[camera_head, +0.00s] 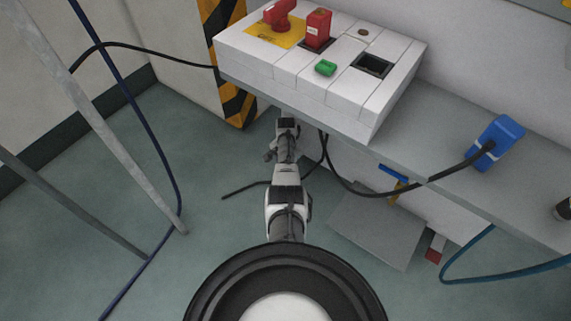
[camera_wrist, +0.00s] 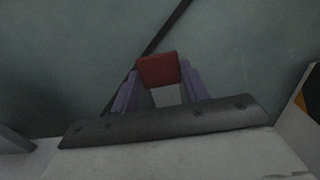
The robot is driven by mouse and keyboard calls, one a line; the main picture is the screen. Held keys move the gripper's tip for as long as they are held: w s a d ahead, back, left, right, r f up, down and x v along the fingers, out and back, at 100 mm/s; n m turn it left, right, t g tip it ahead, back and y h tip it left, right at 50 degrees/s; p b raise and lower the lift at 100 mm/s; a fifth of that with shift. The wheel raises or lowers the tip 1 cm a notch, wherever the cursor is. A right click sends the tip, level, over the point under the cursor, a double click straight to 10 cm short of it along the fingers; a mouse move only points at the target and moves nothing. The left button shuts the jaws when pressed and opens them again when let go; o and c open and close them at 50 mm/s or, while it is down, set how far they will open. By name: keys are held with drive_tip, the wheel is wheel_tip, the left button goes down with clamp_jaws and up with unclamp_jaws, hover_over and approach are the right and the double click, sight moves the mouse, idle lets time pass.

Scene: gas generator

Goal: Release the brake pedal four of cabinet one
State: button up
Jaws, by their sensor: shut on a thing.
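In the wrist view, a red-topped pedal (camera_wrist: 158,69) with a grey lower part sits between the two purple fingers of my gripper (camera_wrist: 160,82). The gripper is shut on it, with one finger at each side. The pedal's number and its mount do not show. In the head view, my arm reaches down and away below the shelf, and the gripper and this pedal cannot be made out.
A white control box (camera_head: 300,85) with a red knob, red switch and green button sits on the grey shelf (camera_head: 450,190). Below are a grey plate (camera_head: 375,232) and a small red piece (camera_head: 435,250). Metal legs and cables stand at left.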

drive_tip(key=shift+w+d+r, duration=0.35)
drive_tip(key=shift+w, duration=0.1)
drive_tip(key=o, duration=1.2)
drive_tip(key=shift+d+r, duration=0.1)
drive_tip(key=shift+o, duration=1)
drive_tip(key=shift+s, duration=0.1)
drive_tip(key=shift+s+a+f, duration=0.1)
drive_tip(key=shift+a+f, duration=0.1)
wheel_tip(320, 180, up, 14)
drive_tip(key=p, duration=0.6)
drive_tip(key=shift+p, duration=0.35)
